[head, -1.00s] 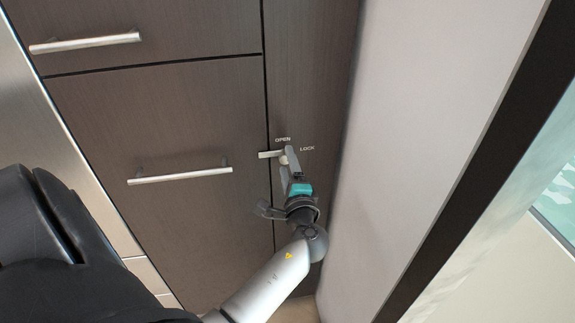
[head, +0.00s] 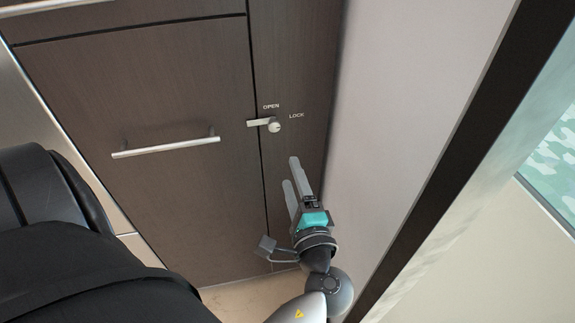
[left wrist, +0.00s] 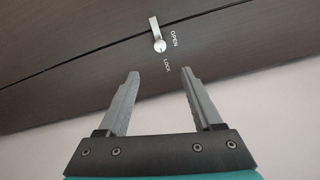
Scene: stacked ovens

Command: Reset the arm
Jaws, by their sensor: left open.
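My left gripper (head: 292,182) is open and empty in the head view, below and a little right of the latch. The latch (head: 264,123) is a small metal lever with a round pivot on the dark wood panel, between the OPEN and LOCK labels. Its lever points left across the seam onto the neighbouring door. In the left wrist view, the two fingers (left wrist: 159,100) are spread apart with nothing between them, and the latch (left wrist: 157,38) lies beyond their tips, apart from them. My right gripper does not show.
A dark wood door (head: 160,95) with a bar handle (head: 166,145) is left of the latch. A pale wall (head: 410,110) stands close on the right of my left gripper, with a dark-framed window (head: 555,150) beyond. A strip of floor (head: 235,300) shows below.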

